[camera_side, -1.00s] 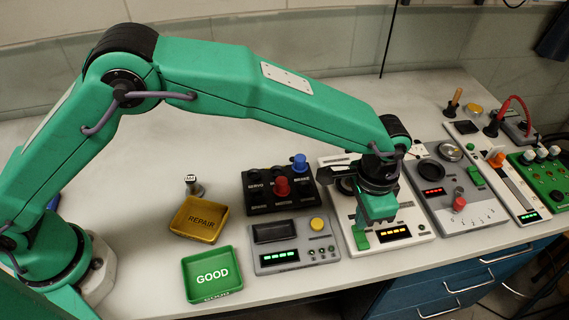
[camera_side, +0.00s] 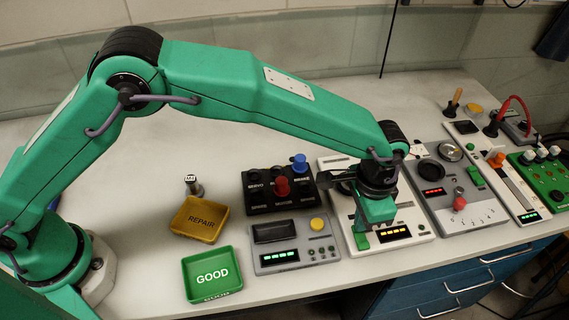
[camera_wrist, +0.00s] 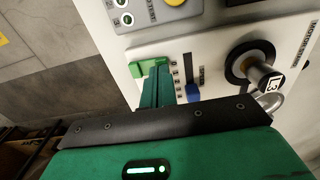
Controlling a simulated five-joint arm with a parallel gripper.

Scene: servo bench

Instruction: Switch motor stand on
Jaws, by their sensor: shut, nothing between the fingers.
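The white motor stand (camera_side: 408,239) is under my gripper (camera_side: 366,228) in the side view, with a lit amber display (camera_side: 395,232). Its green switch (camera_side: 361,242) is at the front left, just by the fingertips; it also shows in the wrist view (camera_wrist: 147,67). There my gripper (camera_wrist: 158,76) is shut and empty, with its fingertips right beside or on the switch; I cannot tell whether they touch. In the wrist view a motor labelled L3 (camera_wrist: 264,74) sits in the stand's round black holder. My gripper hides part of the stand.
A grey unit with a yellow button (camera_side: 317,224) stands close on the left, and a grey unit with a red knob (camera_side: 459,203) on the right. The bench's front edge is near.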

